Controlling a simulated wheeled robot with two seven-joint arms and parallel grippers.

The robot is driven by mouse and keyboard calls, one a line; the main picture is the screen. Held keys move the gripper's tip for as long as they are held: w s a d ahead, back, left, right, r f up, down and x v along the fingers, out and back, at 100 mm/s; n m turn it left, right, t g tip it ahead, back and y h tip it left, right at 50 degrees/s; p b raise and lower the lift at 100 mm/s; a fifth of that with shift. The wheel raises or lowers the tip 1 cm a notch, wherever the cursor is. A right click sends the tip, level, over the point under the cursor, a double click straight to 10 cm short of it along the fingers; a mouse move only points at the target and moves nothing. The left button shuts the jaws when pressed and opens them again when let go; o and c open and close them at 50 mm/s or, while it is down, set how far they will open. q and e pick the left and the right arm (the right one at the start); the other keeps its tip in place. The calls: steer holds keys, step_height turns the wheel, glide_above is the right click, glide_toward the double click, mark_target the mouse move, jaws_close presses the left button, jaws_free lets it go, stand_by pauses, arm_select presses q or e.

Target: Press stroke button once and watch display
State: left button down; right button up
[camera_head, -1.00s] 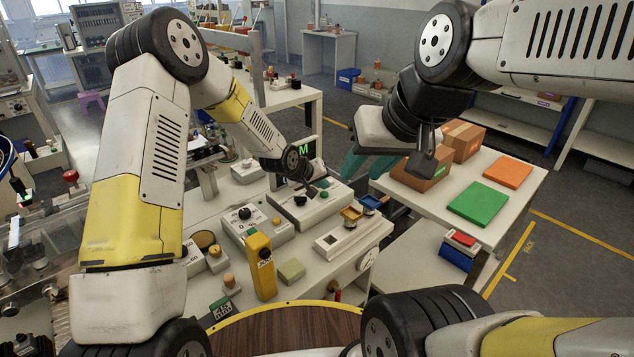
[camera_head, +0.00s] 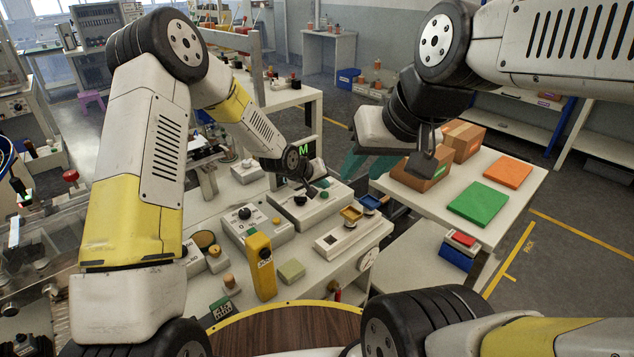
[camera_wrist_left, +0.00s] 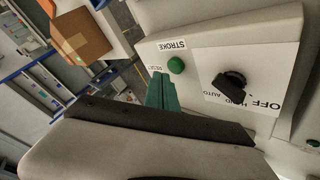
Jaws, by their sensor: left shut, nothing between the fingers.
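The control box (camera_head: 318,208) stands on the light bench and carries a black knob (camera_head: 300,199) and a green button. In the left wrist view the green button (camera_wrist_left: 176,65) sits between the printed words STROKE and RESET, left of the black switch (camera_wrist_left: 231,84). My left gripper (camera_wrist_left: 161,78) is shut and empty. Its teal fingertips appear just beside the button; I cannot tell whether they touch it. My right gripper (camera_head: 368,164) hangs over the gap by the right table; its jaw opening is unclear. A small dark green panel with pale characters (camera_head: 222,309), possibly a display, is unreadable.
The right table holds cardboard boxes (camera_head: 424,170), a green mat (camera_head: 478,204) and an orange mat (camera_head: 508,173).

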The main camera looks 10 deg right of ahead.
mark_target(322, 195)
arm_select(q)
steer(key=shift+f, duration=0.1)
steer(key=shift+f, duration=0.3)
steer(key=shift+f, duration=0.55)
stand_by(0.8)
stand_by(0.3)
steer(key=shift+r, duration=0.95)
steer(key=shift+r, duration=2.5)
